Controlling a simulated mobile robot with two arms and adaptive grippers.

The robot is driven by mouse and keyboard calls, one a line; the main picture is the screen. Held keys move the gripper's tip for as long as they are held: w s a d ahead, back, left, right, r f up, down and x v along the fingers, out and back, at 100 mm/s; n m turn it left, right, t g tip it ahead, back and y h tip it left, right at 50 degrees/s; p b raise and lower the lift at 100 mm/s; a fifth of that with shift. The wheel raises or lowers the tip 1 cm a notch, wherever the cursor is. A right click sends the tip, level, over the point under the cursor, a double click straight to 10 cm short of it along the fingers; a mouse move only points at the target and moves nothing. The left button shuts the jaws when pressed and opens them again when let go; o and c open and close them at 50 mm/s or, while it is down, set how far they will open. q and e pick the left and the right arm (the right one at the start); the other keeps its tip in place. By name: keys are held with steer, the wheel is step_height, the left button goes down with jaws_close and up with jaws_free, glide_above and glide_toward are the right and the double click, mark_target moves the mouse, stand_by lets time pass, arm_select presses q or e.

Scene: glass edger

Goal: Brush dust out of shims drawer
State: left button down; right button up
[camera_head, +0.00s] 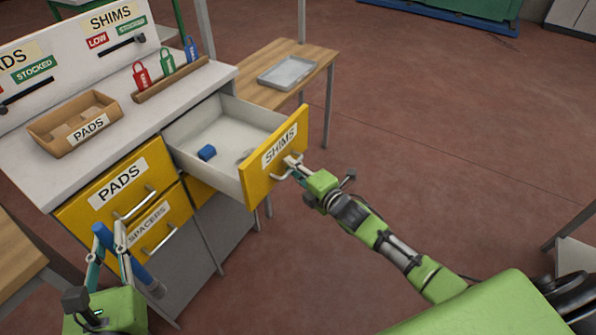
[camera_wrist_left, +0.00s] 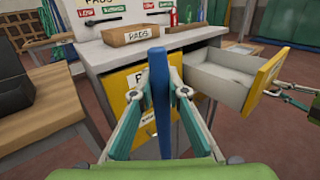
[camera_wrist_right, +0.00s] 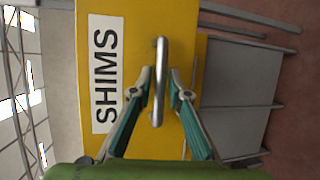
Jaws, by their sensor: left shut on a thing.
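The shims drawer (camera_head: 215,122) is pulled out of the cabinet, its yellow front (camera_head: 262,178) labelled SHIMS. A small blue block (camera_head: 207,152) lies inside, with a pale, unclear patch near the front. My left gripper (camera_head: 109,240) is shut on a long blue tool (camera_head: 132,257), likely the brush, left of the drawer and in front of the cabinet. The tool also shows in the left wrist view (camera_wrist_left: 160,100); its bristles are not clear. My right gripper (camera_wrist_right: 160,78) has its fingers either side of the drawer's metal handle (camera_wrist_right: 159,105); whether they grip it is unclear.
A PADS bin (camera_head: 75,125) and a rack of red, green and blue tags (camera_head: 170,82) stand on the cabinet top. The PADS (camera_head: 90,212) and SPACERS (camera_head: 180,232) drawers are shut. A grey tray (camera_head: 287,72) lies on a wooden table behind.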

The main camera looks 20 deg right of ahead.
mark_target(112, 251)
steer(key=v, duration=1.1)
steer(key=shift+s, duration=0.4)
steer(key=shift+d, duration=0.15)
